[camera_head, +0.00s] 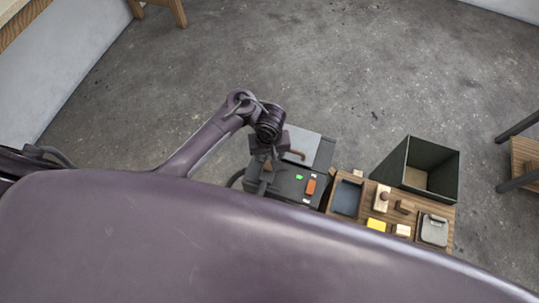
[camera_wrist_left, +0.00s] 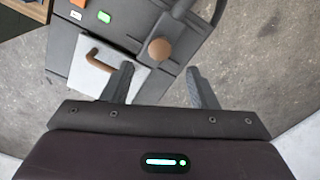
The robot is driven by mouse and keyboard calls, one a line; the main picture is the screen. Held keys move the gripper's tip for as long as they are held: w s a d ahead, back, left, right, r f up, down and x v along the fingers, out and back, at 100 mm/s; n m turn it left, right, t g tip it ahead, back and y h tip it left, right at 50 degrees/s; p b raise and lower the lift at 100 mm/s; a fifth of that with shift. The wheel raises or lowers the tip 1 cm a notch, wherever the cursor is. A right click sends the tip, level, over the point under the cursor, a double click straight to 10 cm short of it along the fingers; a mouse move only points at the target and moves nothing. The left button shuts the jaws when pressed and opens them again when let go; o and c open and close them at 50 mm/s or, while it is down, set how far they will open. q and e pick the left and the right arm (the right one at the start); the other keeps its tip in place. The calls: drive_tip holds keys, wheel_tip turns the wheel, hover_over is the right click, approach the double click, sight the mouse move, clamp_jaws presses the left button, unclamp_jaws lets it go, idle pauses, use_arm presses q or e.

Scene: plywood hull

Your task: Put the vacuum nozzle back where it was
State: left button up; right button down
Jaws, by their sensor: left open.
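My left gripper (camera_head: 262,178) is over the left part of a dark machine (camera_head: 288,184) in the head view. In the left wrist view its two fingers (camera_wrist_left: 158,82) are apart with nothing between them. Beyond the fingertips is a round brown knob (camera_wrist_left: 159,49) on the machine's dark top. A grey panel with a brown bent handle (camera_wrist_left: 101,62) is left of the fingers. A dark curved tube (camera_wrist_left: 180,9) runs at the top edge. I cannot tell for sure which part is the vacuum nozzle. My right gripper is not in view.
A wooden table (camera_head: 442,211) right of the machine holds a dark tray (camera_head: 347,197), small blocks, a yellow item (camera_head: 376,225) and a grey box (camera_head: 434,230). A dark green open bin (camera_head: 418,170) stands behind it. My body hides the foreground.

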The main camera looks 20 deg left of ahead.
use_arm(q)
drive_tip(key=shift+r+p, duration=0.95)
drive_tip(key=shift+r, duration=1)
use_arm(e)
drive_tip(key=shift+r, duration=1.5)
use_arm(q)
drive_tip(key=s+f+m+g+h, duration=0.1)
drive_tip(key=s+f+h, duration=0.1)
drive_tip(key=s+f, duration=0.65)
drive_tip(key=s+f+m+h, duration=0.15)
drive_tip(key=s+f, duration=0.45)
drive_tip(key=f, duration=0.6)
drive_tip(key=s+a+f+m+t+y, duration=0.1)
drive_tip(key=s+a+f+m, duration=0.1)
drive_tip(key=s+a+f, duration=0.3)
drive_tip(key=s+a+f+m+t+y, duration=0.1)
drive_tip(key=s+a+f, duration=0.4)
drive_tip(key=s, duration=0.6)
drive_tip(key=shift+s+a+m+y, duration=0.2)
drive_tip(key=shift+a+m+y, duration=0.55)
drive_tip(key=shift+m, duration=0.2)
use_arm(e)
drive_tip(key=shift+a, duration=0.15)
